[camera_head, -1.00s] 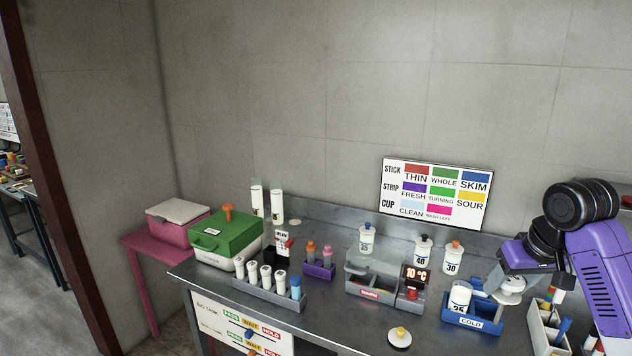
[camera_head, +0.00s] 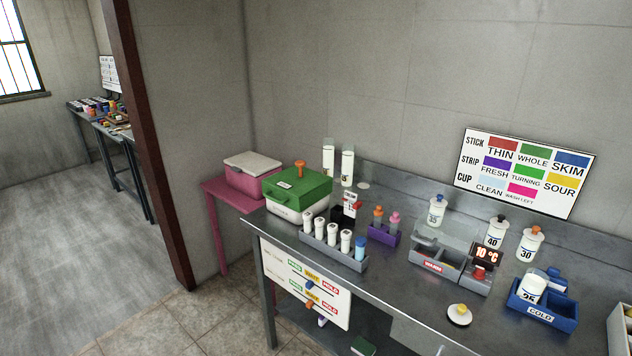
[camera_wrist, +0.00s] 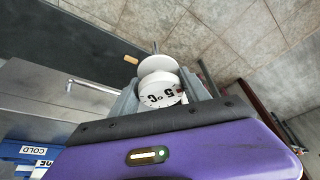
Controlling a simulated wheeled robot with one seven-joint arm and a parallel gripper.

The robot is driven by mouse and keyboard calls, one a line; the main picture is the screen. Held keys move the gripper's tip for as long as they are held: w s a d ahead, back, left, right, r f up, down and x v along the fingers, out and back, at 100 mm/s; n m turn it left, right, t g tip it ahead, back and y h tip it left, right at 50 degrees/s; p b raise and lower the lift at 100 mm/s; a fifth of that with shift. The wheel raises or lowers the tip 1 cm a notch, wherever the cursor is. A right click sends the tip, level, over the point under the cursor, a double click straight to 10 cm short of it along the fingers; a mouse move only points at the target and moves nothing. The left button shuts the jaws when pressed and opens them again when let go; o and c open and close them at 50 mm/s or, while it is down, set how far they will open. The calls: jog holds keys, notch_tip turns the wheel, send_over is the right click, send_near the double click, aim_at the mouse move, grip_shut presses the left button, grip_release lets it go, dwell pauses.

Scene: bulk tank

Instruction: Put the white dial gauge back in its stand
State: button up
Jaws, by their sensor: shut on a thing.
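The white dial gauge (camera_wrist: 162,91), its face reading "5 °C", sits between the grey fingers of my gripper (camera_wrist: 165,87) in the wrist view. My gripper is shut on it. A second white round part (camera_wrist: 158,66) shows just beyond the face, and a thin stem (camera_wrist: 156,47) points away from me. Neither my gripper nor the gauge is in the head view now. I cannot surely pick out the gauge's stand in either view.

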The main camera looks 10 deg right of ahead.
jog(key=a+f, duration=0.4)
jog(key=a, duration=0.1)
jog(key=shift+s+a+n, duration=0.2)
jog(key=shift+a+n, duration=0.05)
jog(key=shift+n, duration=0.05)
